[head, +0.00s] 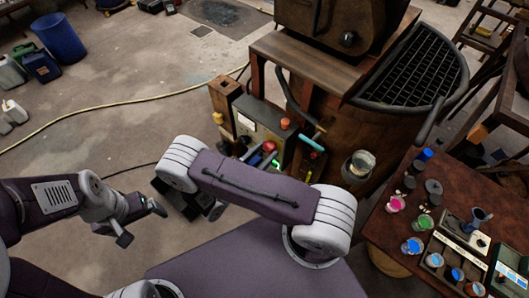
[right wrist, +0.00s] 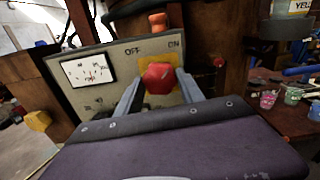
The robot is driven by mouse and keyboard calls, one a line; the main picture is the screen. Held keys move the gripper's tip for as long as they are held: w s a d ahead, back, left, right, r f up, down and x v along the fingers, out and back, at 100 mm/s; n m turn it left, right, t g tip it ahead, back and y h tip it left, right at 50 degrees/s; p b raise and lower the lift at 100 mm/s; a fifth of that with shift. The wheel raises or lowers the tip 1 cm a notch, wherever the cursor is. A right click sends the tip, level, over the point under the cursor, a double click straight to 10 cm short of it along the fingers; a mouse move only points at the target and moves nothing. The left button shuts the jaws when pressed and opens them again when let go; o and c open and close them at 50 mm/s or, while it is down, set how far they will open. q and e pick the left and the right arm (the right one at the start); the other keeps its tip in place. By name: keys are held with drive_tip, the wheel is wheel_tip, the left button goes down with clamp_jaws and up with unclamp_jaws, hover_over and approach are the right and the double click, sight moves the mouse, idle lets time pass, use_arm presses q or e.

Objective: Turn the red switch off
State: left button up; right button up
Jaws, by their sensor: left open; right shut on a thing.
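The red switch (right wrist: 160,78) is a faceted red knob on a yellow plate on the front of a pale control box (right wrist: 100,65). The box has the word OFF to the upper left of the knob and ON to its upper right. My right gripper (right wrist: 161,84) is shut on the knob, one finger on each side. In the head view the control box (head: 262,118) stands beyond my right arm, which hides most of that gripper. My left gripper (head: 139,223) is open and empty over the floor at the left, well away from the box.
A rusty vat with a dark grate (head: 420,68) stands behind. A table (head: 460,175) with paint pots is at the right. A hose (head: 130,101) crosses the floor.

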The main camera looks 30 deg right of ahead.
drive_tip(key=n+b, duration=0.1)
drive_tip(key=n, duration=0.6)
drive_tip(key=shift+n, duration=0.4)
drive_tip(key=n, duration=0.4)
drive_tip(key=shift+n, duration=2.7)
drive_tip(key=o, duration=1.4)
